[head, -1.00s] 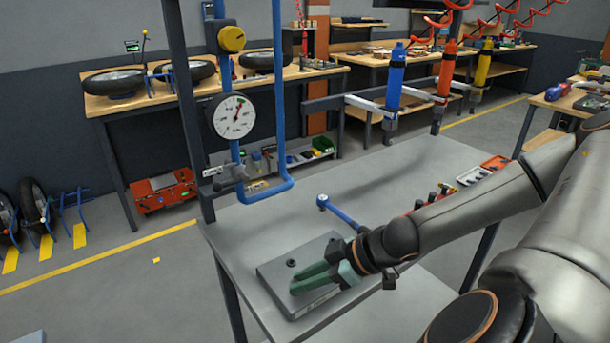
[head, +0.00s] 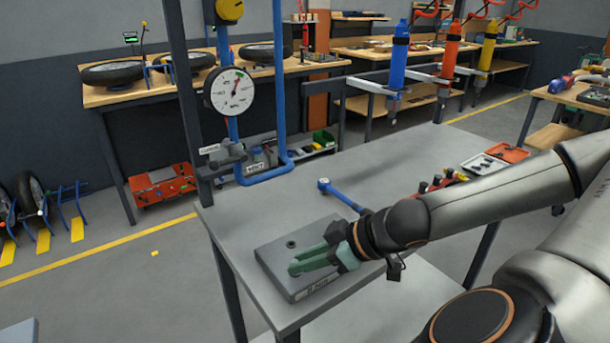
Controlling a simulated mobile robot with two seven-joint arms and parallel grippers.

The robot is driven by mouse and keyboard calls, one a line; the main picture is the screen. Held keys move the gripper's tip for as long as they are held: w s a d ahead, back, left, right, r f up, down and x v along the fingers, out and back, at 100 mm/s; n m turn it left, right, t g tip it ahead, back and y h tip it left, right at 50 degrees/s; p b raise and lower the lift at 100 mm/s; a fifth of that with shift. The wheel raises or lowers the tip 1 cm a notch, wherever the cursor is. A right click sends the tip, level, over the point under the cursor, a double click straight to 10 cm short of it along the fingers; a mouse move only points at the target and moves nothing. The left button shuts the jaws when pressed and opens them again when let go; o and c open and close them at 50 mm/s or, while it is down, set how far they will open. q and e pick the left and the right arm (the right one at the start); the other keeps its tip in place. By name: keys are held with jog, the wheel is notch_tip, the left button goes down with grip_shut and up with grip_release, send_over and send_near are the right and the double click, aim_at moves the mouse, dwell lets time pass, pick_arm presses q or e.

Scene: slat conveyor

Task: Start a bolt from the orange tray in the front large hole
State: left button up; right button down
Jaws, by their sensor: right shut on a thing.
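My right gripper (head: 297,268) is over the front part of a grey plate block (head: 272,252) on the metal bench. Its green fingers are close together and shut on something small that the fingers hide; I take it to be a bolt. A dark round hole (head: 291,244) shows in the plate behind the fingers. The front hole is hidden under or behind the gripper. The orange tray (head: 509,153) lies at the bench's far right, beside a grey tray. My left gripper is not in view.
A blue-handled wrench (head: 342,195) lies on the bench behind the plate. A dial gauge (head: 231,92) hangs from a blue frame at the left. Blue, orange and yellow drivers (head: 398,62) hang at the back.

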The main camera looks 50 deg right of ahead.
jog(key=c, duration=0.9)
grip_release()
jog(key=shift+w, duration=0.1)
jog(key=shift+o, duration=1.2)
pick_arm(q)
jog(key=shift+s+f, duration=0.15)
pick_arm(e)
jog(key=shift+s+d+r+p, duration=0.2)
jog(key=shift+s+r+p, duration=0.15)
jog(key=shift+s+r, duration=0.15)
pick_arm(q)
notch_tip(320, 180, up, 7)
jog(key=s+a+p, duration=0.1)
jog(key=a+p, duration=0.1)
jog(key=p, duration=0.5)
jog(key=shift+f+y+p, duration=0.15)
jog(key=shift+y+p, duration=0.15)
jog(key=shift+p, duration=0.1)
pick_arm(e)
jog(key=v, duration=1.1)
jog(key=shift+r, duration=0.1)
